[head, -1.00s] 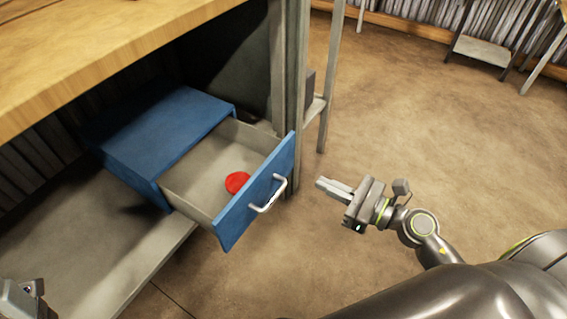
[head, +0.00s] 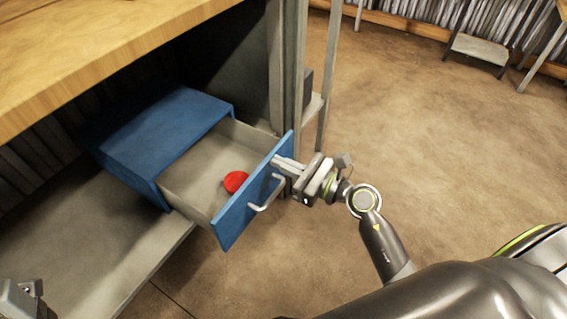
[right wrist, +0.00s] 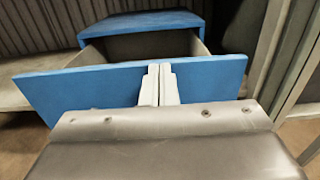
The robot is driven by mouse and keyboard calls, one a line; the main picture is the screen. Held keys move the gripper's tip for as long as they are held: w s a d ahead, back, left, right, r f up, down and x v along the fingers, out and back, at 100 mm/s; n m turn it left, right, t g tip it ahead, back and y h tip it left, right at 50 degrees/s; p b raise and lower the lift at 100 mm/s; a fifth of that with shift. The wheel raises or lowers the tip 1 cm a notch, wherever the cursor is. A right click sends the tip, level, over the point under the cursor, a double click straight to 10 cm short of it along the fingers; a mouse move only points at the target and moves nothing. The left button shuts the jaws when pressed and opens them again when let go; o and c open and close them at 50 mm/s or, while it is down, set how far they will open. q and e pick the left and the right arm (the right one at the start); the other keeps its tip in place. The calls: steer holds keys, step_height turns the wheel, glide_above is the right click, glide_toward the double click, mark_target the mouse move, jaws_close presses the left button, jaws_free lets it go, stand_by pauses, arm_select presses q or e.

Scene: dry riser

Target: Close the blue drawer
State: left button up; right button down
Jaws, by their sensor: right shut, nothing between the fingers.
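The blue drawer (head: 238,215) stands pulled out of its blue cabinet (head: 165,135) on the shelf under the wooden top. A round red object (head: 235,182) lies inside the drawer. The drawer has a pale bar handle (head: 266,194) on its front. My right gripper (head: 278,164) is shut and empty, its fingertips at the upper right part of the drawer front, beside the handle. In the right wrist view the shut fingers (right wrist: 159,84) overlap the drawer front (right wrist: 85,90); contact is hard to tell. Part of my left gripper (head: 22,298) shows at the lower left corner; its fingers are not visible.
The wooden top (head: 120,50) hangs over the shelf (head: 90,255). A grey upright post (head: 295,80) stands just right of the drawer. The brown floor (head: 440,150) to the right is open.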

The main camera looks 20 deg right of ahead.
mark_target(208, 127)
steer(key=shift+w+a+r, duration=0.1)
steer(key=shift+w+a, duration=0.3)
steer(key=shift+w, duration=0.1)
steer(key=p+x, duration=0.1)
steer(key=x, duration=1.5)
steer(key=shift+w+a, duration=0.2)
steer(key=shift+w+r, duration=0.15)
steer(key=shift+r, duration=0.05)
